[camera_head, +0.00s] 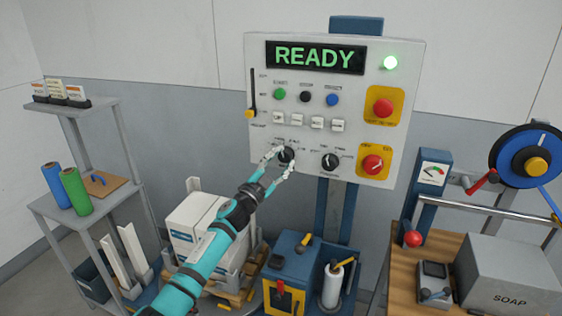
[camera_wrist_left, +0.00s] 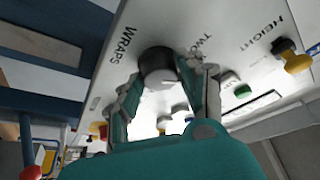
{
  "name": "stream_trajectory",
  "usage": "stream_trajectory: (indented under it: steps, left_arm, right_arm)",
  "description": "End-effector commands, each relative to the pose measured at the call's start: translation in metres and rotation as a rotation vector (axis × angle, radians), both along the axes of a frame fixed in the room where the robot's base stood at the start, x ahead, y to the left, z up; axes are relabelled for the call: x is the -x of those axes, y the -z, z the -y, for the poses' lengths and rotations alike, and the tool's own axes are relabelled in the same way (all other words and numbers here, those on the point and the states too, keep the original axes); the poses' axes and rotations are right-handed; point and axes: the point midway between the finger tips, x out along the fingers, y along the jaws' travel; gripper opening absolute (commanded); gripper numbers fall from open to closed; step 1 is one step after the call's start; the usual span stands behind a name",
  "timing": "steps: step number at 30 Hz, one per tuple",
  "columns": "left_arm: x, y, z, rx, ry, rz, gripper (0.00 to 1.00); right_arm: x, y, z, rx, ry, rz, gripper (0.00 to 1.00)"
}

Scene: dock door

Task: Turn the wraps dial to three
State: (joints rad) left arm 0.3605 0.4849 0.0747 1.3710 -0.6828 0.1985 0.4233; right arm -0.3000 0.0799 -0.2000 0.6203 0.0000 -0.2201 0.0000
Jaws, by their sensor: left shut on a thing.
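The control panel (camera_head: 300,78) stands upright, with a lit green READY display (camera_head: 315,57). The black wraps dial (camera_head: 287,154) is the left of two black dials low on the panel. In the left wrist view, the word WRAPS is printed beside this dial (camera_wrist_left: 157,66), and TWO is printed on its other side. My left gripper (camera_head: 281,161) is shut on the dial, one finger on each side. Part of the dial's scale is hidden by the fingers, and I cannot tell which number it points to. My right gripper is not in view.
A second black dial (camera_head: 330,161) sits close to the right, then a red knob (camera_head: 373,163) on yellow. White buttons (camera_head: 317,122) lie above, and a yellow-handled slider (camera_head: 251,113) is at left. Boxes (camera_head: 195,225) and a blue machine (camera_head: 293,263) stand below.

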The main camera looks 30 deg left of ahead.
Motion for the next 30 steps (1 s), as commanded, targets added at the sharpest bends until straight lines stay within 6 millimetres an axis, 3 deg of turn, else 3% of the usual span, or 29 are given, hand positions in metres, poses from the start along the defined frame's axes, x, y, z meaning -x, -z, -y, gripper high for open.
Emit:
stream_trajectory:
  steps: [1,6,17,30]
  left_arm:
    - [0.000,0.001,0.001,0.000,0.002,-0.001,0.42]
    - [0.000,0.001,0.000,0.001,0.001,-0.001,0.62]
    - [0.007,0.004,0.000,0.001,0.000,-0.002,0.62]
    - [0.087,0.029,-0.001,0.002,0.001,-0.004,0.62]
  right_arm:
    - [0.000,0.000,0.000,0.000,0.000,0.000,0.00]
    - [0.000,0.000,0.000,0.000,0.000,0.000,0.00]
    - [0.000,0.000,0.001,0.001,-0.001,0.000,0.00]
    - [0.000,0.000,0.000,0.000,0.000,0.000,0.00]
